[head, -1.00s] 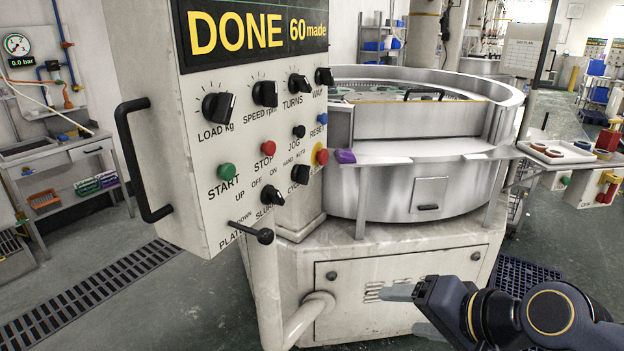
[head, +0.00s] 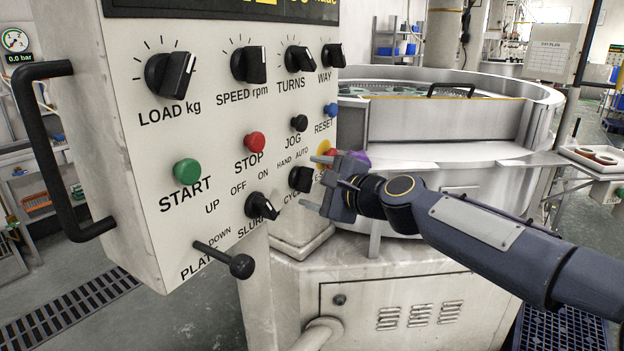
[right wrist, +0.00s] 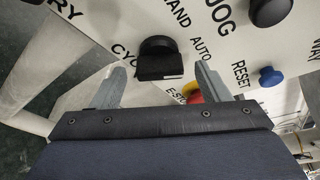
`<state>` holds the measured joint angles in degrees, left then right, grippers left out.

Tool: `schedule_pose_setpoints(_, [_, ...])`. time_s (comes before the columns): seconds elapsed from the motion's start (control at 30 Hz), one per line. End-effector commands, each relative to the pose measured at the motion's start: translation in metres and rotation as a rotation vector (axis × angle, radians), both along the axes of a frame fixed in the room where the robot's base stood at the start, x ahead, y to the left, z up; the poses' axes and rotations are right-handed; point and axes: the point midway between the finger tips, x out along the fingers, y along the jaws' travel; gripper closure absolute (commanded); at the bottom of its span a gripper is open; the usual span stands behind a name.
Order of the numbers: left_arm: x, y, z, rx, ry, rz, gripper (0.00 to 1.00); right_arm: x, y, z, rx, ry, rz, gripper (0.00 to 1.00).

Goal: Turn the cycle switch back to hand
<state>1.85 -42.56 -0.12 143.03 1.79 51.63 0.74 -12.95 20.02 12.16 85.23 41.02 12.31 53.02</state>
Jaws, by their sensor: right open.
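The cycle switch (head: 300,179) is a black rotary knob low on the right of the white control panel (head: 130,170), with HAND and AUTO printed above it. In the head view I cannot tell clearly which word it points to. In the right wrist view the knob (right wrist: 158,58) shows a pale mark on its edge. My right gripper (head: 316,183) is open, its fingers on either side of the switch and pointing at the panel. The right wrist view shows the knob between the fingertips (right wrist: 160,69), not gripped. My left gripper is not in view.
A red emergency-stop button on yellow (head: 325,155) sits close to the upper finger. The slurry switch (head: 262,206) and a black plate lever (head: 238,265) are lower left. Start (head: 187,172) and stop (head: 254,141) buttons are left. The round steel machine (head: 440,150) stands behind.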

Motion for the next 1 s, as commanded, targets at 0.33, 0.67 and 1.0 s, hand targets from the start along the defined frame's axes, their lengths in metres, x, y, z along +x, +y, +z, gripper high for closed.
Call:
schedule_pose_setpoints(0.33, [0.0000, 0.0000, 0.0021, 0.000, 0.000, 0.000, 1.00, 0.0103, 0.0086, -0.0026, -0.002, -0.001, 0.000, 0.31])
schedule_pose_setpoints(0.67, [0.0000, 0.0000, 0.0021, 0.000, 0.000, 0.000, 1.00, 0.0101, 0.0085, -0.0029, -0.002, -0.001, 0.000, 0.62])
schedule_pose_setpoints(1.0, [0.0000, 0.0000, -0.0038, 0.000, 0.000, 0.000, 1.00, 0.0099, 0.0085, -0.0050, -0.012, -0.018, 0.001, 0.76])
